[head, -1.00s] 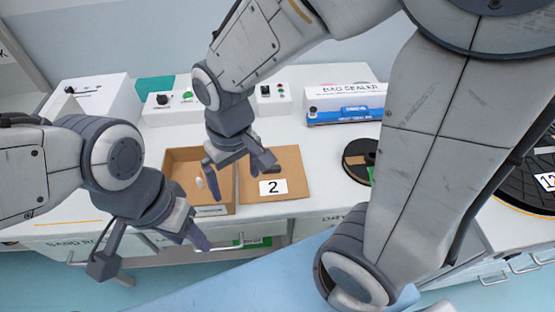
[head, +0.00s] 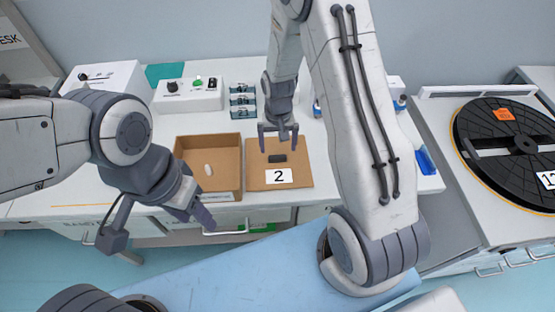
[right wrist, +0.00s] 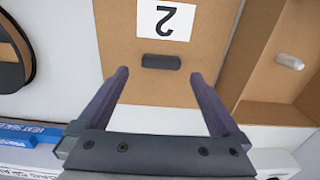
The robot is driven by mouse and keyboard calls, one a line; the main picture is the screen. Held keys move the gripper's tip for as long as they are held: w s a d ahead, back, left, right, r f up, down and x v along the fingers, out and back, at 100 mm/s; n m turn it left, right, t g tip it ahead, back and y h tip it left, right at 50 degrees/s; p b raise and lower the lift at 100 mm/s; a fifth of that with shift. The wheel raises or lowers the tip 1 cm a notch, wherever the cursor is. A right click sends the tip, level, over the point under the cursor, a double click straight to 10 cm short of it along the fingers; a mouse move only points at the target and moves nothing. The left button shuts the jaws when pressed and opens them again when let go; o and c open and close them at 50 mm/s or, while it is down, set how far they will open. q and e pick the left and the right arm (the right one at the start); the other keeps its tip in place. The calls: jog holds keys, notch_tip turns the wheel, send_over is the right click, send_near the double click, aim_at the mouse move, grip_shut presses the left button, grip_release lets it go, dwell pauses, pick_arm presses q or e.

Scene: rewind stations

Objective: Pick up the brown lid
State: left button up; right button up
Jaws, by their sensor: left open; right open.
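The brown lid (head: 300,173) lies flat on the white counter, with a dark bar handle (head: 277,158) and a white label marked 2 (head: 278,176). It also shows in the right wrist view (right wrist: 115,30). My right gripper (head: 278,140) is open and empty at the lid's far side, fingers pointing at the handle. In the right wrist view the handle (right wrist: 161,61) sits just beyond the fingertips, centred between them. I cannot tell the exact height gap. My left gripper (head: 158,228) is open and empty in front of the counter's edge, away from the lid.
An open brown box (head: 225,191) with a small white object (head: 208,170) in it stands directly left of the lid. Small green-grey racks (head: 243,100) and a switch box (head: 188,95) stand behind. A large black turntable (head: 500,140) is on the right. My right arm hides part of the counter.

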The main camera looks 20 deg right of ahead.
aim_at(277, 157)
jog(key=shift+a+f+p, duration=0.1)
jog(key=shift+f+p, duration=0.55)
jog(key=shift+f, duration=1.75)
jog(key=c, duration=1.3)
jog(key=shift+r, duration=0.1)
